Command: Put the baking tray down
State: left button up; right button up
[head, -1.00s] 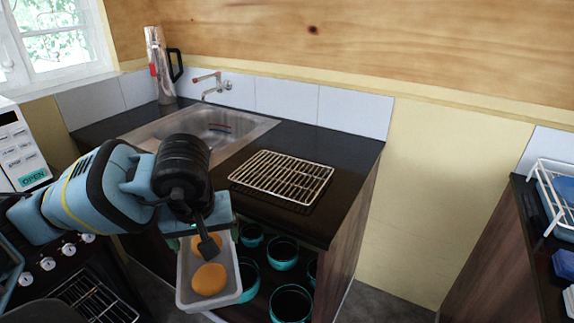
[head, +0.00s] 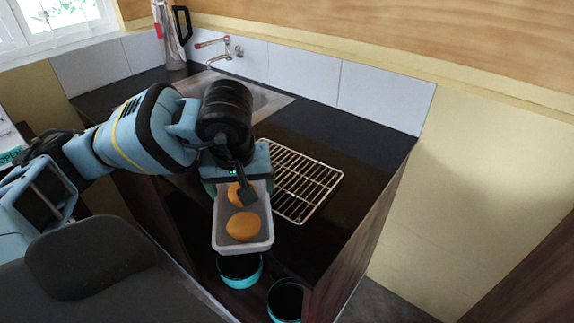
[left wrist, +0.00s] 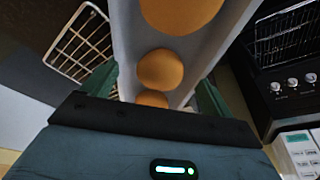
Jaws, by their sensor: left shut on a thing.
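The baking tray (head: 225,235) is a pale, narrow, shallow tray with round orange-brown buns (head: 243,226) in it. My left gripper (head: 245,190) is shut on the tray's far end. In the head view the tray is in front of the wire cooling rack (head: 303,182), near the counter's front edge, and looks roughly level. In the left wrist view the tray (left wrist: 200,50) runs up from between the green fingers (left wrist: 155,90), with several buns in it. The gripper hides part of the tray and the rack's left side. My right gripper is not in view.
The dark countertop (head: 355,160) has bare room behind and right of the rack. A sink (head: 268,103), tap (head: 225,48) and kettle (head: 168,35) are farther back. Teal pots (head: 240,268) stand on the open shelf below. A stove (left wrist: 285,60) shows in the wrist view.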

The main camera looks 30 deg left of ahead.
pick_arm(q)
jog(key=shift+s+r, duration=0.1)
jog(key=shift+w, duration=0.3)
send_near(278, 171)
jog(key=shift+s+a+f+p, duration=0.3)
jog(key=shift+s+f+p, duration=0.1)
jog(key=shift+s+f, duration=0.1)
jog(key=shift+w+a, duration=0.1)
jog(key=shift+w, duration=0.55)
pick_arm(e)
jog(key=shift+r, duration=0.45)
pick_arm(q)
jog(key=shift+w, duration=0.3)
notch_tip(278, 171, down, 3)
jog(key=shift+f, duration=0.2)
jog(key=shift+a+f, duration=0.1)
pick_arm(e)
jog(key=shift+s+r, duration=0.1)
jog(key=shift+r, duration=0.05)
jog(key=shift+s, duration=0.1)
